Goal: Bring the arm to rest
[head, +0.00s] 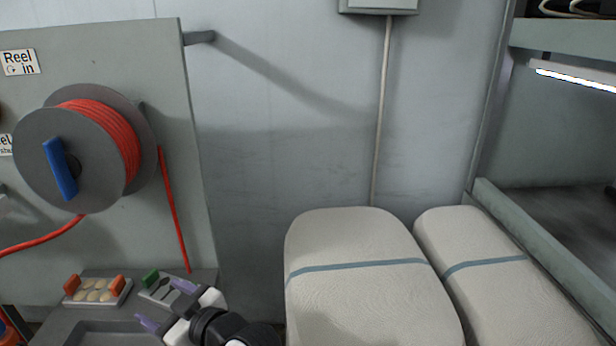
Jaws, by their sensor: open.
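My gripper (166,304) is at the bottom of the head view, left of centre. Its two purple-tipped fingers are spread apart, with nothing visible between them. It is over the right part of a grey bench. Just beyond the fingers is a small pale plate with a green block (150,277) and a dark spoon-like shape (168,284), partly hidden by the upper finger. My arm runs down to the right and leaves the picture at the bottom edge.
Left on the bench (203,276) is a tray with orange ends (117,285) holding several tan pieces. Behind stands a panel with a reel of red cable (103,127) and a blue handle (60,168). Two strapped white bundles (355,240) fill the right, beside a shelf (560,248).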

